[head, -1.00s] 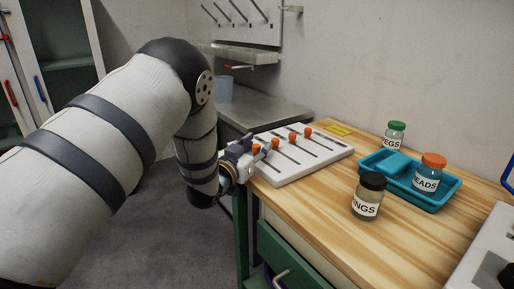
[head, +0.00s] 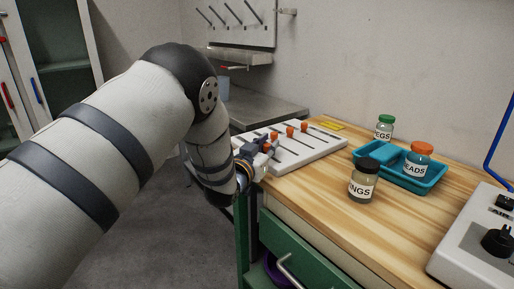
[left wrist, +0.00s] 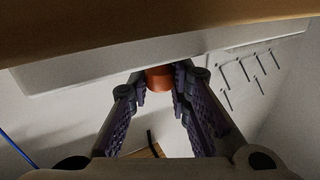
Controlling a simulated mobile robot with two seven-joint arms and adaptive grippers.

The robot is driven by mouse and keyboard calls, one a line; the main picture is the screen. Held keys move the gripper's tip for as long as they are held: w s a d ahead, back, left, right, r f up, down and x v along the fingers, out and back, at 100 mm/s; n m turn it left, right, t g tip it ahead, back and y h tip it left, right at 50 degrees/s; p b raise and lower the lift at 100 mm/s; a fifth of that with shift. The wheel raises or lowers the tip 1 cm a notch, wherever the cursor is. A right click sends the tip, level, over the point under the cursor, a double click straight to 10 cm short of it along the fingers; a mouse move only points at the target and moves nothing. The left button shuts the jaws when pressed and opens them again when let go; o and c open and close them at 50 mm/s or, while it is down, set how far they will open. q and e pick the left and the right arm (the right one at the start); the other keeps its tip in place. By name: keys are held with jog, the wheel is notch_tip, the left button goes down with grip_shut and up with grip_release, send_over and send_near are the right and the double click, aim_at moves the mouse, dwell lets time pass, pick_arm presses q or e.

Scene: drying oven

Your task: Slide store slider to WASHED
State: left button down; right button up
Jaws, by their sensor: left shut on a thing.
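The white slider panel (head: 312,150) lies on the wooden bench, with dark slots and orange knobs. Three knobs, (head: 274,136), (head: 290,131) and (head: 304,127), stand clear at the far ends of their slots. My left gripper (head: 265,148) is at the panel's near left side, shut on the nearest orange slider knob (head: 267,147). The left wrist view shows this orange knob (left wrist: 159,78) between the fingertips, with the panel (left wrist: 90,68) behind it. No slider name or WASHED mark is legible. My right gripper is out of view.
Right of the panel stand a blue tray (head: 432,183) with an orange-lidded jar (head: 417,160), a black-lidded jar (head: 363,182) and a green-lidded jar (head: 384,128). A grey device (head: 485,245) is at the far right. A green drawer (head: 300,255) is below the bench.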

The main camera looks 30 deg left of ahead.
pick_arm(q)
jog(key=shift+a+f, duration=0.1)
jog(key=shift+a, duration=0.1)
jog(key=c, duration=1.5)
grip_release()
jog(key=shift+o, duration=0.2)
jog(key=s, duration=1.2)
jog(key=shift+d, duration=0.45)
